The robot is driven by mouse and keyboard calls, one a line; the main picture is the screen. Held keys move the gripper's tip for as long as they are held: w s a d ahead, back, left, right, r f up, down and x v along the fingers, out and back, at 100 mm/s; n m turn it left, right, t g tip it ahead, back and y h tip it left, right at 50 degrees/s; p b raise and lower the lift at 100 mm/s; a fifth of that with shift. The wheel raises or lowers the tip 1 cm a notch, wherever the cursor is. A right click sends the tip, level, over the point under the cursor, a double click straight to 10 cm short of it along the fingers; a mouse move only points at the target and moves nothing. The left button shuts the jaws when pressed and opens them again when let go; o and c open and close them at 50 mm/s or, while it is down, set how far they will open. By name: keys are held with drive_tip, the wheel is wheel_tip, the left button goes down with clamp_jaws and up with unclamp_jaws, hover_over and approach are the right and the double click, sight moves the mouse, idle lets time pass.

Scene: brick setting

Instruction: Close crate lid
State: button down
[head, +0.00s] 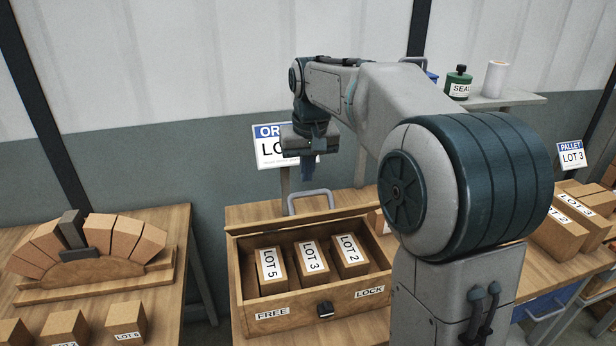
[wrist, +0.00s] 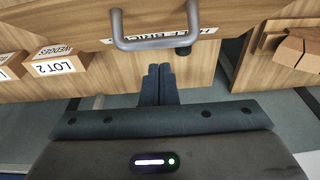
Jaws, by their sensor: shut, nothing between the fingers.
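The wooden crate (head: 338,310) stands on the table with its lid open, showing blocks labelled LOT 5, LOT 3 and LOT 2 inside. The lid (head: 255,211) is at the crate's back edge, seen nearly edge-on, with a grey bar handle (head: 310,194). In the wrist view the handle (wrist: 155,43) stands out from a wooden panel with a partly hidden label. My gripper (head: 307,168) is shut and empty above and behind the crate, near the handle. Its fingertips (wrist: 159,68) show just below the handle in the wrist view, apart from it in the picture.
An order sign (head: 275,158) stands behind the crate, close to my gripper. A brick arch (head: 115,240) on a wooden form is at left. Loose blocks (head: 65,328) lie in front of it. Palletised blocks (head: 560,235) and a shelf (head: 505,100) are at right.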

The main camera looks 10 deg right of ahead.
drive_tip(key=shift+s+f, duration=0.45)
drive_tip(key=shift+f, duration=0.2)
drive_tip(key=shift+f, duration=0.15)
drive_tip(key=shift+s+f+b, duration=0.1)
drive_tip(key=shift+b, duration=0.35)
drive_tip(key=shift+s+t+b, duration=0.3)
drive_tip(key=shift+s+b, duration=0.15)
drive_tip(key=shift+b, duration=0.05)
drive_tip(key=shift+f, duration=0.15)
